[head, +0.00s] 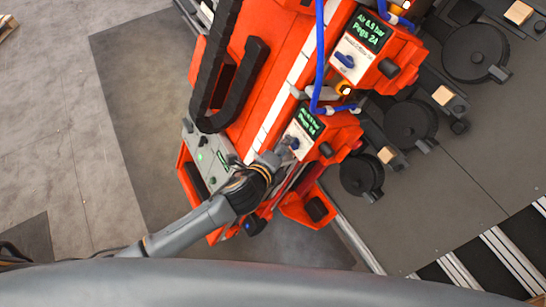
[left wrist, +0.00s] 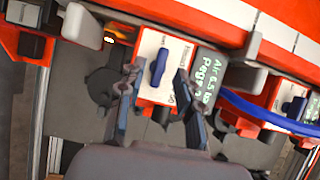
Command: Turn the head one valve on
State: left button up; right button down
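An orange head with a white valve plate (left wrist: 150,90) and a dark screen with green text (left wrist: 205,80) is in front of my left gripper. Its blue valve handle (left wrist: 159,67) stands nearly upright in the left wrist view. My left gripper (left wrist: 156,74) is open, with a finger on either side of the handle; I see no clear contact. In the head view the left gripper (head: 278,156) is at the lower valve plate (head: 300,132), partly covering its handle. The plate's lettering is too small to read. My right gripper is not in view.
A second orange head has its own blue valve handle (head: 345,60) and screen (head: 369,29); a blue hose (head: 319,60) runs between the heads. A grey panel with buttons (head: 207,155) is left of the gripper. Round dark discs (head: 410,124) stand at right. Floor at left is clear.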

pick_arm(q)
jog(key=v, duration=0.9)
jog(key=s+a+f+n+g+y+b, duration=0.1)
jog(key=s+a+f+n+g+b, duration=0.2)
jog(key=f, duration=0.9)
jog(key=a+f+n+y+b, duration=0.2)
jog(key=a+f+n, duration=0.25)
jog(key=f, duration=0.75)
jog(key=s+a+f+n+g+y+b, duration=0.1)
jog(key=s+a+f+n+g+b, duration=0.3)
jog(key=f, duration=0.8)
jog(key=s+a+f+n+b, duration=0.1)
jog(key=s+a+f+n, duration=0.15)
jog(key=s+f, duration=0.35)
jog(key=s+a+f+n+b, duration=0.15)
jog(key=s+a+f, duration=0.25)
jog(key=f, duration=0.4)
jog(key=s+f+n+g+b, duration=0.1)
jog(key=s+f+n+g, duration=0.1)
jog(key=s, duration=0.7)
jog(key=s+f+n+g+y+b, duration=0.1)
jog(key=s+f+n+g, duration=0.1)
jog(key=s+f+n, duration=0.3)
jog(key=s+a+f, duration=0.1)
jog(key=s+f, duration=0.1)
jog(key=s, duration=0.1)
jog(key=shift+s+f, duration=0.2)
jog(key=shift+s, duration=0.2)
